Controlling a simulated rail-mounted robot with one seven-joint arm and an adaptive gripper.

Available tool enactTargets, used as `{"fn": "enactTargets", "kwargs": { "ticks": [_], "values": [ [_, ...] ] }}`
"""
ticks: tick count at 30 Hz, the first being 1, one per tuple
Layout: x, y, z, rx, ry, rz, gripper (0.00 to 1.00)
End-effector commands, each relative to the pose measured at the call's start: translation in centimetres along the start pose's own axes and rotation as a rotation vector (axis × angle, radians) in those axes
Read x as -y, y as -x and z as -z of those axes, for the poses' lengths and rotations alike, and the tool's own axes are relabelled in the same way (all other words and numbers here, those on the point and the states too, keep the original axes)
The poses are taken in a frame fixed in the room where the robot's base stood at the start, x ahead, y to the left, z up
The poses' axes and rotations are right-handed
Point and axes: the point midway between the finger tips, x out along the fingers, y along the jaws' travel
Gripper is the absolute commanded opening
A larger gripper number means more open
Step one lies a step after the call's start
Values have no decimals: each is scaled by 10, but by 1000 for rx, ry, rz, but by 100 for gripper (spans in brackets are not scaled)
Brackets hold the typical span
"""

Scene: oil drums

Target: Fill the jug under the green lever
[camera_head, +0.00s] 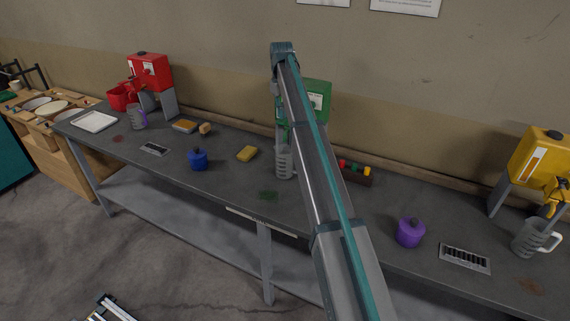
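The green drum (320,91) stands at the back of the grey workbench (225,178), mostly behind my arm. Green parts at its front (282,133), probably its tap and lever, show just left of my arm, too small to read the lever's position. A clear measuring jug (284,163) stands upright below them, its right side hidden by my arm. I cannot tell whether it holds liquid. My arm rises across the middle to a joint above the drum. My gripper is not visible; it seems hidden behind the arm.
Left are a red drum (150,72), blue pot (197,159) and yellow sponge (247,153). Right are a rack with coloured knobs (355,173), purple pot (410,232), yellow drum (541,160) and another jug (533,239). The bench front before the green drum is mostly clear.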

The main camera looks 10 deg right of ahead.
Motion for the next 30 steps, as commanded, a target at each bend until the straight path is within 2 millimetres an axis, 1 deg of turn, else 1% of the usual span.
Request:
{"fn": "enactTargets", "kwargs": {
  "ticks": [30],
  "values": [
    [0,-38,0,1,0,0,0]
  ]
}}
